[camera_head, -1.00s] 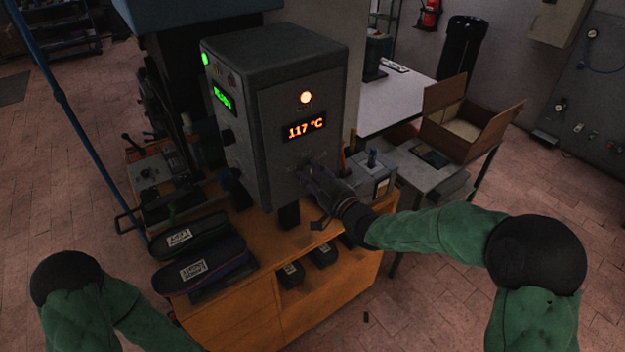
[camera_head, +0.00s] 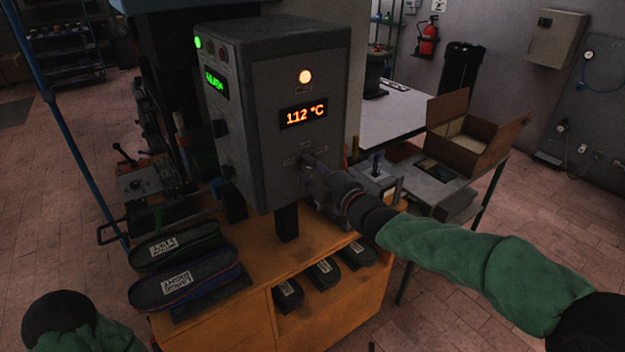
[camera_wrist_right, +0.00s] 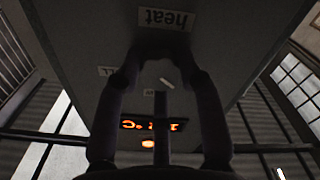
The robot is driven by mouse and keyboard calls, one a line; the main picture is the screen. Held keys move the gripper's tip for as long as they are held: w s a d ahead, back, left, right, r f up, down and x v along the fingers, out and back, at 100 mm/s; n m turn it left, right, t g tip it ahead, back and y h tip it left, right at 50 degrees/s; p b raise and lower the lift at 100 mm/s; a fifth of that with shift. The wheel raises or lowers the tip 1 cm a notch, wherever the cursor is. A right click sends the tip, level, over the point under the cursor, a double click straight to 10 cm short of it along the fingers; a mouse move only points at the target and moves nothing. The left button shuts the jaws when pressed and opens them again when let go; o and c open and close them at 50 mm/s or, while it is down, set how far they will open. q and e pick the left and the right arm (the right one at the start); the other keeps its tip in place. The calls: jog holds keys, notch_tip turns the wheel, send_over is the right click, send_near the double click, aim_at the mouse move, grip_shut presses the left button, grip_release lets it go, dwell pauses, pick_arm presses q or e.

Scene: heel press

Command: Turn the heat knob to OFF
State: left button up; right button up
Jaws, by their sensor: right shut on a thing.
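The heat knob (camera_wrist_right: 160,66) is on the front of the grey control box (camera_head: 265,90), under the orange display (camera_head: 303,114), which reads 112 °C. My right gripper (camera_head: 304,164) reaches the box face from the right and covers the knob in the head view. The "heat" label (camera_wrist_right: 167,18) appears upside down there. A short slanted white mark shows between the fingers; the small labels around the knob are too blurred to read fully. My left gripper is out of view.
A round orange lamp (camera_head: 305,76) glows above the display. An open cardboard box (camera_head: 476,140) stands on a side table.

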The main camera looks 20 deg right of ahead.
jog(key=shift+f+n+b, duration=0.25)
jog(key=shift+n+b, duration=0.05)
jog(key=shift+n, duration=0.1)
jog(key=o, duration=1.1)
jog(key=shift+c, duration=0.2)
jog(key=shift+o, duration=0.4)
jog(key=shift+r, duration=0.15)
jog(key=shift+s, duration=0.1)
jog(key=v, duration=1.1)
jog(key=shift+s+d, duration=0.15)
jog(key=shift+s, duration=0.25)
